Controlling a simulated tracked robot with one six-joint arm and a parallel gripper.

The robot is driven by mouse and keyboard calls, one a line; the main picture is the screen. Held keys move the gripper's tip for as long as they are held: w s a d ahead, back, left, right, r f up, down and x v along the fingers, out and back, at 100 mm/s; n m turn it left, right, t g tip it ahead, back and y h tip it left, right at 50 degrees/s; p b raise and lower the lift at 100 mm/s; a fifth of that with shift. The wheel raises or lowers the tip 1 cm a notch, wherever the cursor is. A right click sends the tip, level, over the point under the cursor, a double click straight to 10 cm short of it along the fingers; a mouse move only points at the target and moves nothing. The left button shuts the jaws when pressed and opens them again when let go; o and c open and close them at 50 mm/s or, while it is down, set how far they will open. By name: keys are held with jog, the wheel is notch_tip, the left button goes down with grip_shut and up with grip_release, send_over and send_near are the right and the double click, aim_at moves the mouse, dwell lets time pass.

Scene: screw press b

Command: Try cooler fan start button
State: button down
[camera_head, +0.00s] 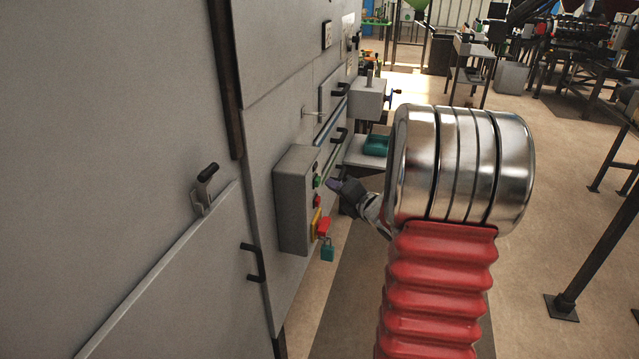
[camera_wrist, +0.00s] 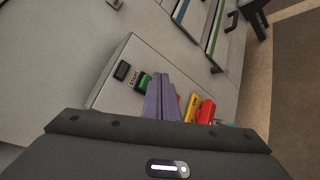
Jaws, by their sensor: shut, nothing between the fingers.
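A grey control box (camera_head: 295,200) is fixed to the front of the large grey machine. On its face is a green button (camera_head: 317,182), with a red button (camera_head: 317,201) below it. In the wrist view the green button (camera_wrist: 143,81) has a label reading START beside it. My gripper (camera_head: 333,184) is shut and empty, its purple fingers (camera_wrist: 158,80) pointing at the box face. The tips are close to the green button and partly cover the red one in the wrist view. I cannot tell whether they touch the button.
Below the buttons, a yellow plate with a red switch (camera_head: 323,228) carries a teal padlock (camera_head: 327,252). A black handle (camera_head: 252,262) juts from the panel left of the box. A smaller grey box (camera_head: 367,100) sticks out farther along.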

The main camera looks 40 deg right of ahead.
jog(key=shift+w, duration=0.1)
dwell(0.4)
jog(key=shift+w+a, duration=0.2)
jog(key=shift+a, duration=0.05)
jog(key=shift+w+a, duration=0.3)
jog(key=shift+w, duration=0.05)
dwell(1.1)
jog(key=shift+s+d, duration=0.6)
jog(key=shift+s, duration=0.1)
dwell(0.4)
jog(key=s+d, duration=0.1)
jog(key=s, duration=0.1)
jog(key=s+d, duration=0.2)
dwell(0.5)
jog(key=shift+s, duration=0.1)
dwell(0.7)
